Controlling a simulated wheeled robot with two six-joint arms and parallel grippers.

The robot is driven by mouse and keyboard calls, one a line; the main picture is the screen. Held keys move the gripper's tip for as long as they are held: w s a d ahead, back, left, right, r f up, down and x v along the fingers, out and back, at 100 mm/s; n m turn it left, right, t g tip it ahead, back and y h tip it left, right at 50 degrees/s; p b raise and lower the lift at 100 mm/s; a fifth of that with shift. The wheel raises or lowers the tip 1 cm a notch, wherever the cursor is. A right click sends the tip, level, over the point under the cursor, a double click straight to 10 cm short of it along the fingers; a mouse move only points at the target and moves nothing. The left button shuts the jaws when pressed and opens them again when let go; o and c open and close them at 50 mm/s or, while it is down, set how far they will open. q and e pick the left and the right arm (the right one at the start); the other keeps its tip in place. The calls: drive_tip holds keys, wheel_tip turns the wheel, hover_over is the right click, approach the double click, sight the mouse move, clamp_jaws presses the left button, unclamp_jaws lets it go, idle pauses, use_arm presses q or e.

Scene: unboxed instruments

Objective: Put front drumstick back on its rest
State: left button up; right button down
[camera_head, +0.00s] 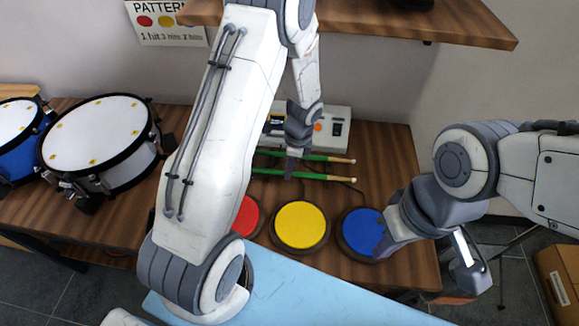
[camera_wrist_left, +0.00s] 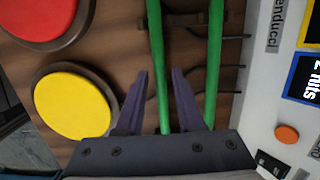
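The front drumstick (camera_head: 328,178), green with a pale tip, lies across the wooden table just behind the coloured pads. It also shows in the left wrist view (camera_wrist_left: 156,40). The rear green drumstick (camera_head: 328,158) lies parallel behind it and also shows in the left wrist view (camera_wrist_left: 214,60). My left gripper (camera_head: 290,172) points down at the sticks. In the left wrist view its fingers (camera_wrist_left: 160,95) are apart, with the front drumstick running between them. Dark rest parts (camera_wrist_left: 190,18) show near the sticks. My right gripper (camera_head: 385,243) hangs by the blue pad, its fingers unclear.
Red (camera_head: 246,215), yellow (camera_head: 301,225) and blue (camera_head: 361,231) pads line the table's front. A white box with buttons (camera_head: 338,128) stands behind the sticks. Drums (camera_head: 97,132) stand at left. A wooden shelf (camera_head: 455,22) overhangs the back.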

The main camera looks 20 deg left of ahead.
idle(0.3)
use_arm(q)
wheel_tip(320, 180, up, 10)
drive_tip(key=d+p, duration=0.1)
drive_tip(key=shift+w+d+r, duration=0.15)
drive_tip(key=shift+w+d, duration=0.05)
drive_tip(key=shift+d, duration=0.1)
idle(0.3)
drive_tip(key=s+d+r+n+h+p, duration=0.1)
drive_tip(key=s+d+r+n+p, duration=0.2)
drive_tip(key=s+d+r, duration=0.5)
drive_tip(key=s+d+r+n+h+p, duration=0.1)
drive_tip(key=s+d+r+n, duration=0.1)
drive_tip(key=s, duration=0.5)
drive_tip(key=s+d+r+n, duration=0.2)
drive_tip(key=s+d+r, duration=0.3)
drive_tip(key=s, duration=0.3)
drive_tip(key=shift+s+r+h+p, duration=0.2)
drive_tip(key=shift+r+h+p, duration=0.2)
drive_tip(key=shift+r, duration=0.25)
